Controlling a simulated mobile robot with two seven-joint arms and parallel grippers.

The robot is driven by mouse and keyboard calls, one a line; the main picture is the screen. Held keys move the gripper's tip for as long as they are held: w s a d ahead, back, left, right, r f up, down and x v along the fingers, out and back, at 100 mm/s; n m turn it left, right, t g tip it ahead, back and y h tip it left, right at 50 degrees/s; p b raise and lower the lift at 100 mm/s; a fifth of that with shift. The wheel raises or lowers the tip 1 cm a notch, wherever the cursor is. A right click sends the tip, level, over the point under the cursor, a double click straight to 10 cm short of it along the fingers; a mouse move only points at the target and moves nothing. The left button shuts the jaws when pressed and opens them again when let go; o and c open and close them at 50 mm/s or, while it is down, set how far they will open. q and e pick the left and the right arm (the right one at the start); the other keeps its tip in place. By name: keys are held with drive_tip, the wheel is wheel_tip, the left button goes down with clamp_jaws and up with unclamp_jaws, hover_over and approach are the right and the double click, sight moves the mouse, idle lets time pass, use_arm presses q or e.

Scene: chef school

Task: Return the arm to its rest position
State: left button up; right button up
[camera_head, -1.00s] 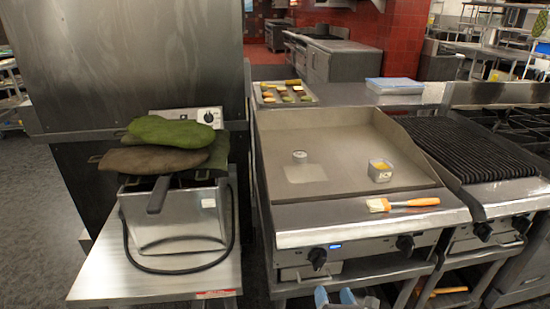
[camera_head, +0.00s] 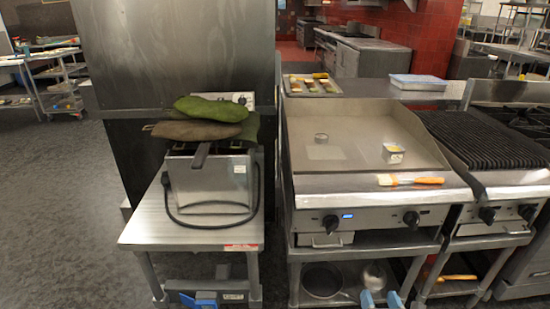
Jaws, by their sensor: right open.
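The rest of the right arm is below the picture. My left gripper cannot be made out.
Left, a fryer (camera_head: 208,190) with green (camera_head: 212,109) and brown (camera_head: 190,131) mitts stands on a steel table (camera_head: 150,225). Floor at left is clear.

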drive_tip(key=d, duration=0.5)
drive_tip(key=s+a+f+m+g+y, duration=0.15)
drive_tip(key=s+m+g, duration=0.25)
drive_tip(key=s+m, duration=0.8)
drive_tip(key=s+a+f+m+g+y, duration=0.15)
drive_tip(key=s+m+g, duration=0.25)
drive_tip(key=s+m, duration=0.8)
drive_tip(key=w+a+r+m+t+p, duration=0.1)
drive_tip(key=w+a+r+m, duration=0.15)
drive_tip(key=a+m, duration=0.65)
use_arm(q)
wheel_tip(320, 180, up, 16)
drive_tip(key=s+a+p, duration=0.1)
drive_tip(key=p, duration=2)
drive_tip(key=shift+a+y, duration=0.3)
use_arm(e)
wheel_tip(320, 180, up, 15)
drive_tip(key=n, duration=0.1)
drive_tip(key=shift+s+n, duration=0.2)
drive_tip(key=shift+n, duration=0.2)
use_arm(q)
drive_tip(key=shift+d+r, duration=0.1)
drive_tip(key=shift+r, duration=0.05)
